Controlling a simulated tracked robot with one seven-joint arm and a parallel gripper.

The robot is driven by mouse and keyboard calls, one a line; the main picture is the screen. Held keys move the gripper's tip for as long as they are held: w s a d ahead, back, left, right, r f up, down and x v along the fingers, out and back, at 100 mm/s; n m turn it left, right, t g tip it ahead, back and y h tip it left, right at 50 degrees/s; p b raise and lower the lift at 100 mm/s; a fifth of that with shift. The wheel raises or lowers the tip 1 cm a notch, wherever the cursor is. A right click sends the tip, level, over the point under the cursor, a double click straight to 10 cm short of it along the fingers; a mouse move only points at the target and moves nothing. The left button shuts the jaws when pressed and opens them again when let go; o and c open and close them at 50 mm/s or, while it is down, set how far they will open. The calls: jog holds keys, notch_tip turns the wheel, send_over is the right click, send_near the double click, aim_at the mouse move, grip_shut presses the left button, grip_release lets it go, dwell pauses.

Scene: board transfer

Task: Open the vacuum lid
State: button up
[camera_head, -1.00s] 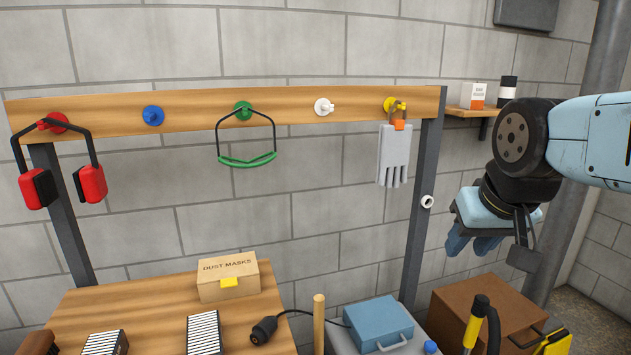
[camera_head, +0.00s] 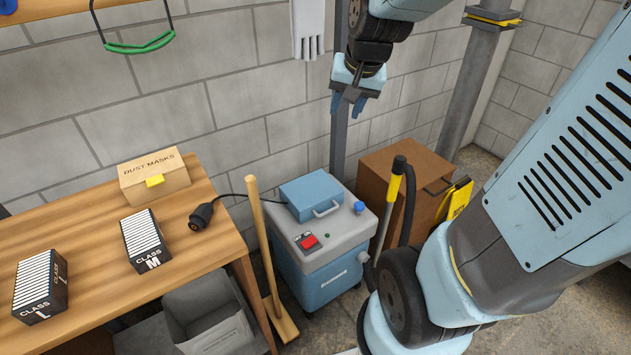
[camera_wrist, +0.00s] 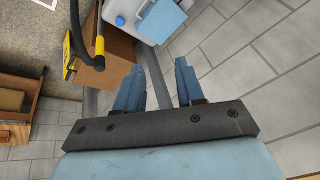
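The vacuum (camera_head: 331,276) is a blue and grey box standing on the floor to the right of the workbench. Its blue lid (camera_head: 309,193) lies shut on top, with a handle (camera_head: 326,210) at its front edge. A red switch and a blue knob are on the vacuum's grey top. The lid also shows at the top of the wrist view (camera_wrist: 160,18). My gripper (camera_head: 348,106) hangs above and behind the vacuum, apart from the lid. In the wrist view its two blue fingers (camera_wrist: 158,88) are spread with nothing between them.
A wooden broom or mallet handle (camera_head: 262,240) stands left of the vacuum. A black hose with a yellow grip (camera_head: 394,190) rises on its right, before a brown cabinet (camera_head: 400,170). The bench (camera_head: 215,255) holds a dust-mask box (camera_head: 152,182) and filter packs (camera_head: 145,240).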

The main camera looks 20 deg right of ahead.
jog(key=w+d+f+m+g, duration=0.1)
jog(key=w+f+m, duration=0.4)
jog(key=w+f, duration=0.7)
jog(key=m+g, duration=0.2)
jog(key=m, duration=0.3)
send_near(330, 211)
jog(key=f, duration=0.2)
jog(key=w+f, duration=0.1)
jog(key=f, duration=0.4)
jog(key=shift+w+a+f, duration=0.15)
jog(key=shift+a+f, duration=0.2)
grip_shut()
